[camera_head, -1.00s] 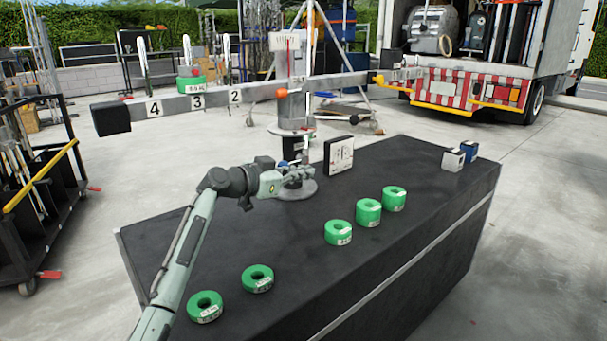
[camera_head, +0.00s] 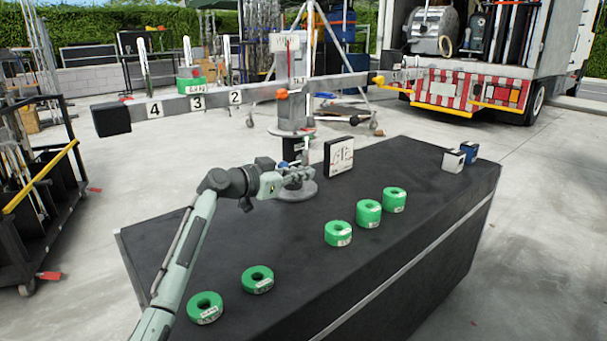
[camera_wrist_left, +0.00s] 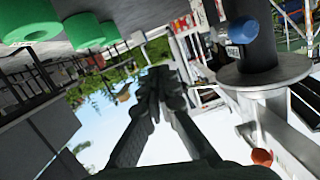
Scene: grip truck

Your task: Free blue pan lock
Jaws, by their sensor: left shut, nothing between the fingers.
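The blue pan lock (camera_wrist_left: 243,30) is a round blue knob on the side of the dark column in the left wrist view. In the head view a small blue spot at the column's foot (camera_head: 284,165) appears to be the same knob, partly behind my gripper. My left gripper (camera_head: 312,171) is beside the column's base, low over the black table. In the left wrist view its dark fingers (camera_wrist_left: 158,82) are together and empty, apart from the knob, which lies to their right. My right gripper does not show.
The long beam (camera_head: 218,99) with numbers and a green weight (camera_head: 190,84) extends left from the column. Several green ring weights (camera_head: 257,280) stand on the black table (camera_head: 290,240). A white-faced panel (camera_head: 340,156) is just right of my gripper.

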